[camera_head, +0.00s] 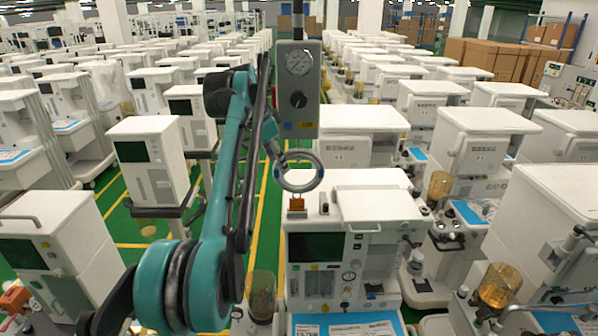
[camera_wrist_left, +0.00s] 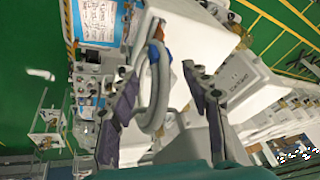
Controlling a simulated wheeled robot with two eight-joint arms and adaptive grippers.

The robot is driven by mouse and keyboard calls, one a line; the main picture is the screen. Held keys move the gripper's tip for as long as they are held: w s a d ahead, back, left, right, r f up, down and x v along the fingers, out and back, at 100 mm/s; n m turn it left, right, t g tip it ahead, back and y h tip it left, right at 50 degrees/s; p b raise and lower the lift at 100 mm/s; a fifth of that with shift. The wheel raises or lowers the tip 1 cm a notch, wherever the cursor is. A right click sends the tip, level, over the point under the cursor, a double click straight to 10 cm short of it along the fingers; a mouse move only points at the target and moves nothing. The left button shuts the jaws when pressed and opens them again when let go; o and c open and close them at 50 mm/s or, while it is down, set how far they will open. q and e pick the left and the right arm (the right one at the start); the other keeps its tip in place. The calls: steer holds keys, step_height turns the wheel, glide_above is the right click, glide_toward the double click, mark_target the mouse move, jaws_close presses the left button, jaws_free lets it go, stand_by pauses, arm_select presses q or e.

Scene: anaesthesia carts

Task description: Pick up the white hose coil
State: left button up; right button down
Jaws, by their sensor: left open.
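The white hose coil (camera_head: 300,188) is a pale ring standing upright above the top of the nearest white anaesthesia cart (camera_head: 375,206) in the head view. My left gripper (camera_head: 276,146) is at the coil's upper left edge, at the end of the teal arm; its fingers are small and partly hidden there. In the left wrist view, the coil (camera_wrist_left: 164,92) lies between the two spread, dark fingers of the gripper (camera_wrist_left: 160,76), with gaps beside it. A blue patch shows on the coil's far part. Whether a finger touches the coil I cannot tell. My right gripper is not in view.
A grey gauge box (camera_head: 297,112) hangs on a pole just above the coil. A small orange block (camera_head: 297,203) sits on the cart below the coil. Rows of similar carts crowd both sides, with green floor between them. Cardboard boxes (camera_head: 495,60) stand at the back right.

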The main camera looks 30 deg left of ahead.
arm_select(q)
steer(key=x, duration=0.2)
steer(key=shift+w+a+f, duration=0.15)
steer(key=shift+f, duration=0.15)
steer(key=shift+r, duration=0.1)
steer(key=c, duration=0.4)
jaws_close()
